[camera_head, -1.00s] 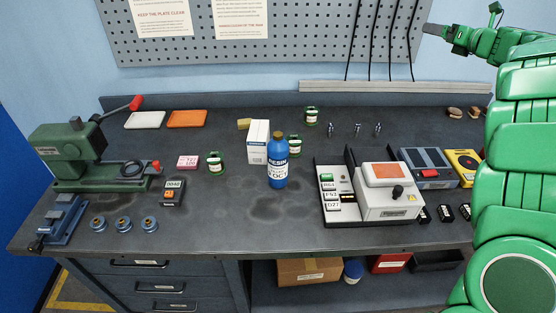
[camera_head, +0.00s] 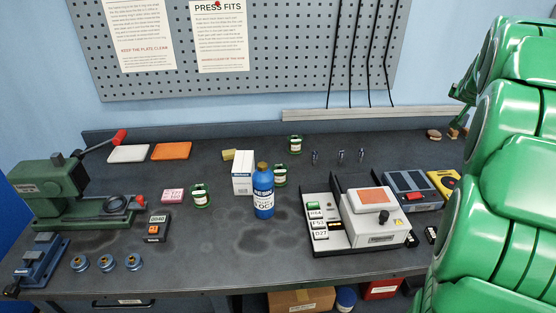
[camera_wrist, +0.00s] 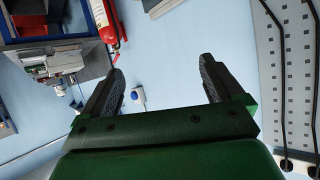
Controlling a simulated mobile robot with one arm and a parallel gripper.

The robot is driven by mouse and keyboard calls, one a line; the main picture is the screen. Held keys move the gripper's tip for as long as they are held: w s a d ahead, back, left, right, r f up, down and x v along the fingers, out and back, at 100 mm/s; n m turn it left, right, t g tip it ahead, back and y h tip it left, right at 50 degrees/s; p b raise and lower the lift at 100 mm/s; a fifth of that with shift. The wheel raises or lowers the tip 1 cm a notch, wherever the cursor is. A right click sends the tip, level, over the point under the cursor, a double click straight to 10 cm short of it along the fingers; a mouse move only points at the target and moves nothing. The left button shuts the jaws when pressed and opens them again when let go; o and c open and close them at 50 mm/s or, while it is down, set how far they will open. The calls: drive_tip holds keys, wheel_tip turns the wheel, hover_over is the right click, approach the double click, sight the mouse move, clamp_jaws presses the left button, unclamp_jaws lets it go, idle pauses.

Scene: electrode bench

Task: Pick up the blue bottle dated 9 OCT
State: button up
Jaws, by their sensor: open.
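A blue bottle (camera_head: 263,195) with a brown cap and a white label stands upright on the bench in the head view. The label shows "RESIN" and "OCT"; the day number is too small to read surely. My gripper (camera_wrist: 160,88) shows in the wrist view with its two dark fingers spread apart and nothing between them. It faces the room's wall, away from the bench, and the bottle is not in the wrist view. In the head view my green arm fills the right side and the gripper itself cannot be made out.
A white box (camera_head: 243,173) stands just behind and left of the bottle, with a green jar (camera_head: 280,176) behind it. A white device (camera_head: 376,219) on a dark tray is to the right. A green press (camera_head: 65,195) is at left. The bench front before the bottle is clear.

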drive_tip(key=s+a+f+m+g+y, duration=0.1)
drive_tip(key=a+f+m+y, duration=0.4)
drive_tip(key=a, duration=0.8)
drive_tip(key=s+a+f+m+g+y, duration=0.1)
drive_tip(key=a+f+m+y, duration=0.4)
drive_tip(key=a, duration=0.7)
drive_tip(key=s+a+r+m+y, duration=0.2)
drive_tip(key=a+y, duration=0.1)
drive_tip(key=a, duration=0.6)
drive_tip(key=s+a+r+m+y, duration=0.2)
drive_tip(key=a+y, duration=0.1)
drive_tip(key=a, duration=0.6)
drive_tip(key=s+a+r+m+y, duration=0.2)
drive_tip(key=a+r+y, duration=0.1)
drive_tip(key=a, duration=0.7)
approach(272, 187)
drive_tip(key=shift+g, duration=0.4)
drive_tip(key=w+a, duration=0.1)
drive_tip(key=w+a+f, duration=0.1)
drive_tip(key=w+a, duration=0.1)
drive_tip(key=shift+w+a+f, duration=0.25)
drive_tip(key=shift+w+a, duration=0.05)
drive_tip(key=shift+w, duration=0.1)
drive_tip(key=shift+a+f, duration=0.15)
drive_tip(key=shift+f, duration=0.4)
drive_tip(key=shift+x, duration=3.8)
drive_tip(key=shift+s+a+r, duration=0.1)
drive_tip(key=shift+r, duration=0.05)
